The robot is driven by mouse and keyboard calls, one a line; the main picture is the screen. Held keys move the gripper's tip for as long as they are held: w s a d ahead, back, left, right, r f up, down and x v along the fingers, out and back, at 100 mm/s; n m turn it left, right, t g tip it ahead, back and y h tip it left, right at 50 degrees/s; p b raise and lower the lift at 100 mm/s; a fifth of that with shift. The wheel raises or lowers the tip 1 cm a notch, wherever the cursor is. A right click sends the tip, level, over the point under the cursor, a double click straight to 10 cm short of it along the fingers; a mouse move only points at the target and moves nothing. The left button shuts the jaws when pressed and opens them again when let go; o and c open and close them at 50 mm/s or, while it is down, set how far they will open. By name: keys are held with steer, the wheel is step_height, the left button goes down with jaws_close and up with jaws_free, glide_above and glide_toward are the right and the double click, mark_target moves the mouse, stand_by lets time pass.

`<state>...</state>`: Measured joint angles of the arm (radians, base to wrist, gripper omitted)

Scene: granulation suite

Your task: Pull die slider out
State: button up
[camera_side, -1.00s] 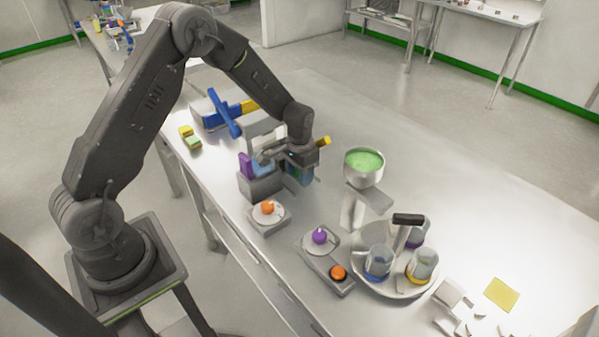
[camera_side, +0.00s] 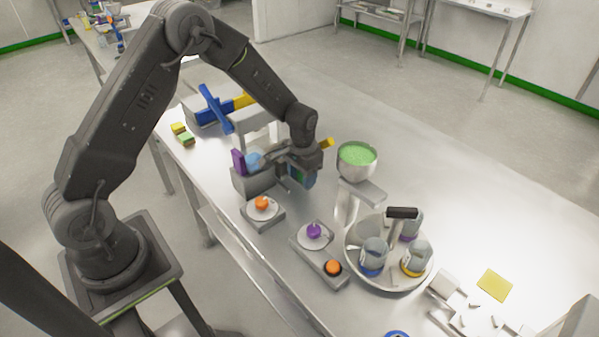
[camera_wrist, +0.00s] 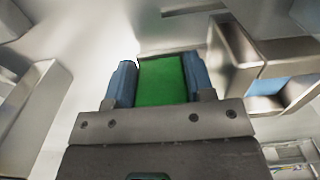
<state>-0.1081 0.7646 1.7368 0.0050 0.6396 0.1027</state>
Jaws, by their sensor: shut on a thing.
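My gripper (camera_side: 300,160) is over the middle of the bench, just right of a grey block (camera_side: 254,180) with a purple plate (camera_side: 238,162) and a light blue part on it. In the wrist view, my gripper's two blue fingertips (camera_wrist: 158,82) are shut on a flat green piece (camera_wrist: 161,82), likely the die slider. It fills the space between them. In the side view the held piece is mostly hidden by the gripper; whether it still touches the block cannot be told.
A bowl of green granules (camera_side: 357,158) stands on a grey support right of my gripper. A round tray (camera_side: 352,262) with several beakers is nearer the front. A press with a blue lever (camera_side: 216,106) stands behind. An orange knob (camera_side: 262,203) sits on a scale-like box in front.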

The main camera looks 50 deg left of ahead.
steer(key=o, duration=1)
steer(key=shift+d, duration=0.3)
steer(key=shift+r, duration=0.1)
step_height(320, 180, up, 14)
steer(key=s+d+r+t, duration=0.2)
steer(key=s+r, duration=0.5)
steer(key=s, duration=0.2)
steer(key=s+d+r+t, duration=0.2)
steer(key=s+r, duration=0.5)
steer(key=s, duration=0.1)
steer(key=s+t, duration=0.1)
steer(key=s, duration=0.7)
steer(key=shift+s+d+f+t, duration=0.25)
steer(key=shift+f+t, duration=0.05)
steer(key=shift+f, duration=0.15)
